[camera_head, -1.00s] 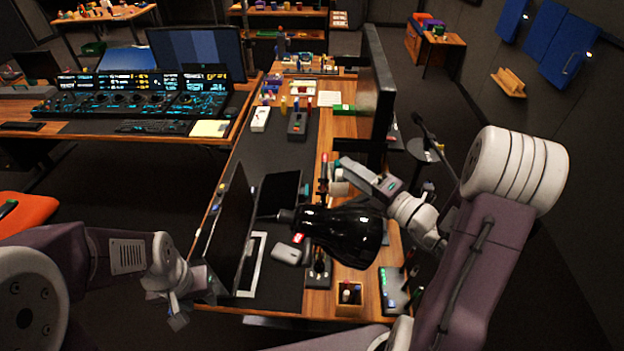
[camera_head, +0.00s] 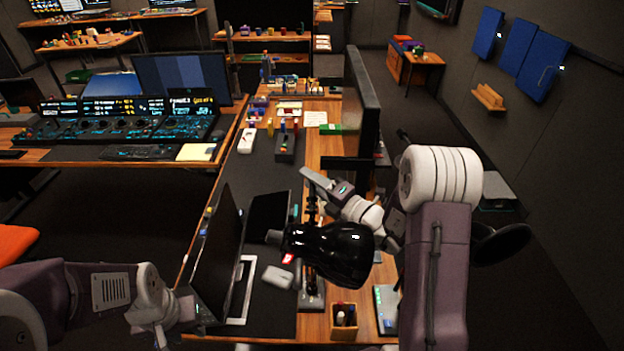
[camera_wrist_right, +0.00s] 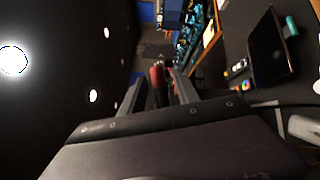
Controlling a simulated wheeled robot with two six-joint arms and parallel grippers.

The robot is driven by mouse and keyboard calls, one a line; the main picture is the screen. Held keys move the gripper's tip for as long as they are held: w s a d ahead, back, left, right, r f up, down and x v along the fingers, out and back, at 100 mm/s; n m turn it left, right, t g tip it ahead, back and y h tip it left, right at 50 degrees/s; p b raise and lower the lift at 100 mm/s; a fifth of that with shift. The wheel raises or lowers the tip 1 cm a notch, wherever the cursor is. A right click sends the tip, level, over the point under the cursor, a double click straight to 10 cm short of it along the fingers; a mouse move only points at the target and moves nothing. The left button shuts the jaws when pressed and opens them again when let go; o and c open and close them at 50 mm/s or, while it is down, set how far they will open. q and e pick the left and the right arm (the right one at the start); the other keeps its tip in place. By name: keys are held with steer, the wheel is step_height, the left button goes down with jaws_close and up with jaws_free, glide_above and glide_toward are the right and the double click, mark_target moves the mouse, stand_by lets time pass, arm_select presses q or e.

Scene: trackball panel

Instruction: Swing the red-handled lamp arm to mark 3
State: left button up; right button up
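The lamp has a glossy black shade (camera_head: 335,252) hanging over the near part of the desk. Its thin dark arm (camera_head: 311,205) stands behind the shade, partly hidden by my right gripper. My right gripper (camera_head: 312,182) is at the top of that arm. In the right wrist view the red handle (camera_wrist_right: 157,78) lies between the two fingers of my right gripper (camera_wrist_right: 162,88); whether they press on it is unclear. My left gripper (camera_head: 162,335) is low at the left, in front of the desk, and its fingers are too small to read. I cannot make out mark 3.
A dark laptop (camera_head: 215,265) stands at the desk's near left, with a white mouse (camera_head: 278,277) beside it. A wooden pen box (camera_head: 343,320) is at the near edge. A large monitor (camera_head: 362,100) rises behind the right gripper. The dark desk mat (camera_head: 262,172) is clear in its middle.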

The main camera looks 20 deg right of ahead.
steer(key=shift+s, duration=0.1)
jaws_close()
stand_by(1.3)
